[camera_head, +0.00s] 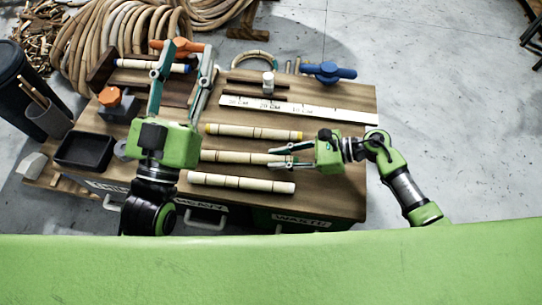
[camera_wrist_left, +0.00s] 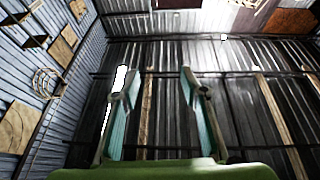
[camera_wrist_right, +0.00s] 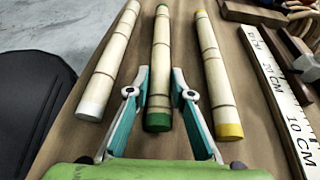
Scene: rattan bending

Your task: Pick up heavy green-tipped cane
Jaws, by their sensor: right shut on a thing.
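The green-tipped cane (camera_head: 235,157) lies in the middle of three canes on the wooden workbench (camera_head: 345,180). In the right wrist view the cane (camera_wrist_right: 159,75) has green at both ends and dark bands along it. My right gripper (camera_head: 275,158) is shut on it near its right end; the fingers (camera_wrist_right: 159,97) are on both sides of the cane just behind the green tip. I cannot tell whether the cane is off the bench. My left gripper (camera_head: 185,55) is raised over the bench's left part, open and empty; the left wrist view shows nothing between its fingers (camera_wrist_left: 155,80).
A yellow-tipped cane (camera_head: 253,132) and a white-tipped cane (camera_head: 240,183) lie either side. A ruler board (camera_head: 330,114), a blue-handled tool (camera_head: 328,72) and a black tray (camera_head: 84,150) are on the bench. A blue-tipped cane (camera_head: 135,64) lies at the back left.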

